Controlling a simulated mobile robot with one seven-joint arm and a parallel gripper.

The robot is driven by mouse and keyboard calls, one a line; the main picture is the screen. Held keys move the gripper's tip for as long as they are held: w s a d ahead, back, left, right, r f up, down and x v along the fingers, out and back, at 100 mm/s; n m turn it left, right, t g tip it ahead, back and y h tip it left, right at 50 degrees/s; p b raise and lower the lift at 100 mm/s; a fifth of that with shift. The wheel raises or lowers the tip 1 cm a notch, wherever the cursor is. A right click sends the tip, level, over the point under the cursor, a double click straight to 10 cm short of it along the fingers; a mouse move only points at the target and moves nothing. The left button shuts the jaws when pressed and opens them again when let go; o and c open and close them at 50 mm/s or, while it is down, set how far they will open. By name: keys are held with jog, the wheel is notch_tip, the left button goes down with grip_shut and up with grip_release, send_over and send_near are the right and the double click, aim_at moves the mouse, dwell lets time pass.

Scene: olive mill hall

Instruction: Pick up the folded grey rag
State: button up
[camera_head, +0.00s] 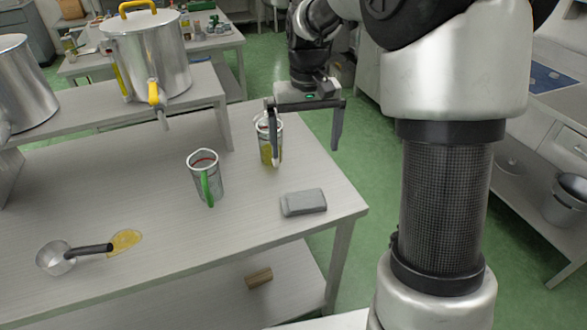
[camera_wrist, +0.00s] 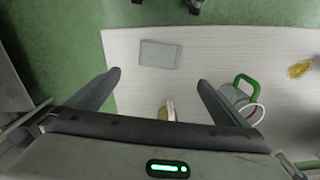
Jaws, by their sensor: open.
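The folded grey rag (camera_head: 303,202) lies flat on the pale table near its right end in the head view. In the wrist view the rag (camera_wrist: 160,54) lies near the table edge, beyond the fingertips. My gripper (camera_head: 305,140) is open and empty, above the table's right end and behind the rag in the head view. In the wrist view my gripper (camera_wrist: 152,80) has its two fingers spread wide. One finger stands in front of a glass jar with yellow-green contents (camera_head: 264,150) in the head view; I cannot tell whether they touch.
A small ladle (camera_head: 58,258) lies by a yellow spill (camera_head: 125,242). Steel drums (camera_head: 148,60) stand on a raised shelf behind. The table around the rag is clear.

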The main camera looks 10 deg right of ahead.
jog(key=b, duration=0.1)
send_over(304, 201)
jog(key=f, duration=1.2)
jog(key=shift+w+f, duration=0.1)
jog(key=shift+w, duration=0.3)
jog(key=shift+s+f+b, duration=0.2)
jog(key=shift+f, duration=1.15)
jog(key=shift+s+f+b, duration=0.2)
jog(key=shift+f, duration=1.15)
jog(key=c, duration=0.7)
